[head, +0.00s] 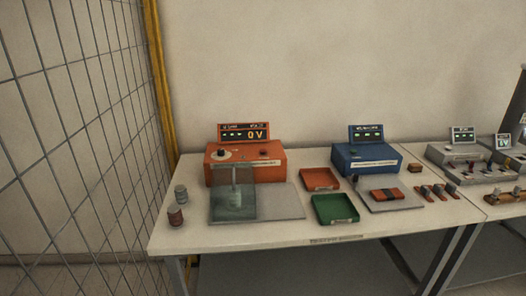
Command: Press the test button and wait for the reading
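An orange tester (245,160) stands at the left back of the table. I cannot tell which control is the test button. In front of it, a clear box (232,201) on a grey plate (280,201) encloses an upright pale part. Neither of my grippers is in view.
A blue device (366,160) with a display stands to the right. An orange tray (320,179) and a green tray (335,209) lie between. Two small cylinders (176,216) stand near the left edge. Grey instruments (458,153) are farther right. A wire fence (75,120) borders the left.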

